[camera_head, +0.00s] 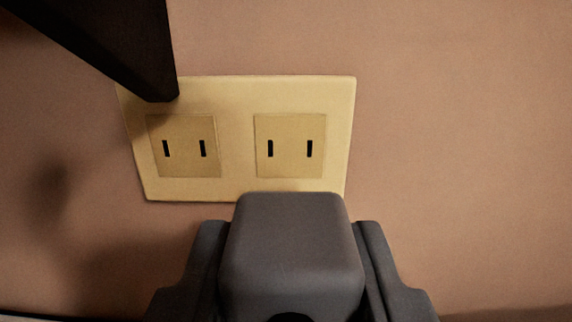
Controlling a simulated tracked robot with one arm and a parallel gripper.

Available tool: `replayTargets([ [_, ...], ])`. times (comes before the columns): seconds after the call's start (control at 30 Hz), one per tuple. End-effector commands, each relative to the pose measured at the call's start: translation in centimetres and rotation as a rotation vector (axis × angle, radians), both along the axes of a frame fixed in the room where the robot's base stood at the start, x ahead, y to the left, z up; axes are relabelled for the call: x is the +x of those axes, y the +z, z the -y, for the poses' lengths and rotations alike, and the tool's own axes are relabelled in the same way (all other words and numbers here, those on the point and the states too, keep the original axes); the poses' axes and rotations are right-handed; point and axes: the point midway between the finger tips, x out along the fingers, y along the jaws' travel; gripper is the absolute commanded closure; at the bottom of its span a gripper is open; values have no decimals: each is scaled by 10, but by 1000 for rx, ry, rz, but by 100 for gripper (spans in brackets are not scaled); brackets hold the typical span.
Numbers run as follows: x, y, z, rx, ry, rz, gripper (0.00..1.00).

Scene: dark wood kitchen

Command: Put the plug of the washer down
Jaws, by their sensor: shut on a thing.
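The plug (292,240) is a dark grey block with rounded edges at the bottom middle of the view. My gripper (290,262) is shut on it, with one dark finger on its left side and one on its right. The plug overlaps the lower edge of a yellowish wall outlet plate (238,178), below its right socket. Both sockets, the left (184,130) and the right (290,128), show their two slots open and empty. The plug's prongs and cord are hidden, and I cannot tell if it touches the plate.
A dark bar (130,40) slants in from the upper left and covers the plate's top left corner. The brownish wall (460,140) is bare to the right. Soft shadows lie on the wall at the lower left.

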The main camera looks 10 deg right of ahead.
Motion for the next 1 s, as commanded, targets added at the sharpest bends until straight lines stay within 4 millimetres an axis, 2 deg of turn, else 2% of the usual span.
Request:
replayTargets([
  [0.33,-1,0,0,0,-1,1,100],
  [0.47,-9,2,-1,4,-5,2,100],
  [0.67,-44,9,-3,18,-22,1,100],
  [1.0,-124,20,-1,23,-64,0,100],
])
